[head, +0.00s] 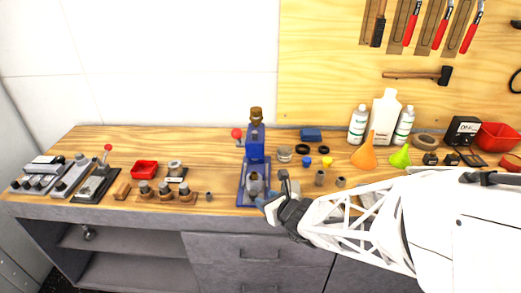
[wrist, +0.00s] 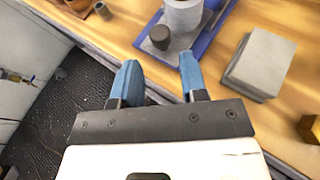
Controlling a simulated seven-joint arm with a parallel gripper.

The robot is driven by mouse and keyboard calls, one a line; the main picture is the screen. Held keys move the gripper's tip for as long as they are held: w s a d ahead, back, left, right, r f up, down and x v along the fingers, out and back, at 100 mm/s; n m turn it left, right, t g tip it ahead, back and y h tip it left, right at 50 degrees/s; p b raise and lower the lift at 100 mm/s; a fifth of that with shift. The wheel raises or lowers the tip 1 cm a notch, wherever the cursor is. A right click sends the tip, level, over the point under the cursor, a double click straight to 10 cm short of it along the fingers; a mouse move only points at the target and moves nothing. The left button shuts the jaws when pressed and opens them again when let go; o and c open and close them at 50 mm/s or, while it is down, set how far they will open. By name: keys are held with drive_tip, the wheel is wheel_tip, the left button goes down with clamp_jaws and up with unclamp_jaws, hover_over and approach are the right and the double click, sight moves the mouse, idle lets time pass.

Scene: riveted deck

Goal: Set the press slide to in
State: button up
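The blue press (head: 255,150) stands on the wooden bench, with a red knob (head: 236,132) on its left side and a brown cap on top. Its blue base also shows in the wrist view (wrist: 205,38). On the base are a light grey cylinder (wrist: 183,15) and, at its near side, a dark round knob (wrist: 160,37). I cannot tell for sure which part is the slide or how it is set. My gripper (wrist: 159,64) is open and empty. Its blue fingertips are just short of the dark knob and apart from it. In the head view my gripper (head: 266,202) is at the bench's front edge.
A grey block (wrist: 258,62) lies right of the press base. Wooden holders with dark knobs (head: 165,190) and a red bin (head: 144,169) stand left. Bottles, funnels (head: 364,154) and small cylinders stand right. Drawers (head: 257,248) are below the bench edge.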

sight(255, 194)
drive_tip(key=shift+x, duration=3.4)
clamp_jaws()
